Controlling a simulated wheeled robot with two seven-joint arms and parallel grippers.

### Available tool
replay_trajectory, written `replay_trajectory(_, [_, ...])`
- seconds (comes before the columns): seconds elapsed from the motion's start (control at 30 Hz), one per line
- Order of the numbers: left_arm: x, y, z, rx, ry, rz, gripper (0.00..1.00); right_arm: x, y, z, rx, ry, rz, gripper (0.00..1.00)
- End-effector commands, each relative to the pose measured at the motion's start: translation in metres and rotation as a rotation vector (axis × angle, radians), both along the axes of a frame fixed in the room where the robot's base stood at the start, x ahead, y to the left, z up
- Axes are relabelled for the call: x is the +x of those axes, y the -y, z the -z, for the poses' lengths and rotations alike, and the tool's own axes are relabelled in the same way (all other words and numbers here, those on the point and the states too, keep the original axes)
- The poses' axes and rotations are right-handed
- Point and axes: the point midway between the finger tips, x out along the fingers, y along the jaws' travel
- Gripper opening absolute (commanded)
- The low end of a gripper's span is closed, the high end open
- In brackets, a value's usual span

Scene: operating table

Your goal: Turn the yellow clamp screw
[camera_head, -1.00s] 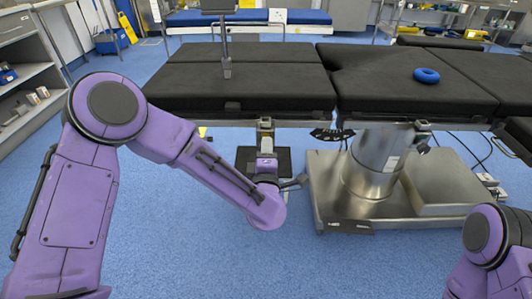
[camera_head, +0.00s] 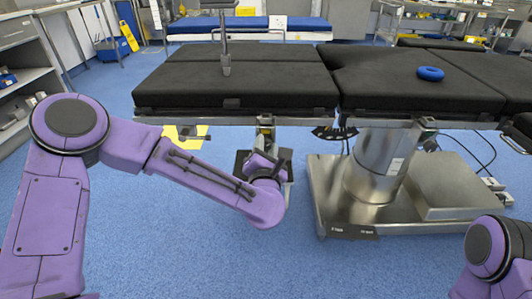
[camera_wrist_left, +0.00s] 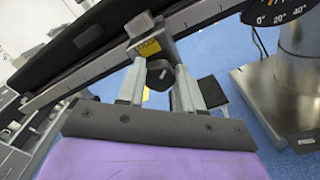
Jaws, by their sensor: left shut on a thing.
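The metal clamp (camera_wrist_left: 150,38) with a yellow patch sits on the side rail of the black operating table (camera_head: 235,90). It also shows in the head view (camera_head: 266,122), below the near edge of the table. A dark clamp screw knob (camera_wrist_left: 159,82) projects from the clamp toward my wrist. My left gripper (camera_wrist_left: 160,70) has one finger on each side of the knob and is shut on it. In the head view my left wrist partly hides the gripper and the screw. My right arm shows at the lower right, but its gripper is out of view.
The table's steel column (camera_head: 378,165) and broad base (camera_head: 335,215) stand right of my left gripper. A blue ring (camera_head: 430,73) lies on the tabletop. A grey shelf unit (camera_head: 20,60) is at the far left. The blue floor in front is clear.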

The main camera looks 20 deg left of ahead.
Motion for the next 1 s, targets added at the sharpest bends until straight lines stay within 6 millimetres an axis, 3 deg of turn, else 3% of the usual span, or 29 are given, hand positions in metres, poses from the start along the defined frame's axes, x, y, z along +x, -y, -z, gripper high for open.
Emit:
replay_trajectory(0.6, [-0.001,-0.002,0.005,-0.554,0.155,-0.001,0.05,0.0,0.0,0.051,0.0,0.0,0.0,0.43])
replay_trajectory(1.0, [-0.001,-0.002,0.003,-0.795,0.225,0.001,0.05,-0.002,-0.001,0.071,0.004,-0.002,0.002,0.43])
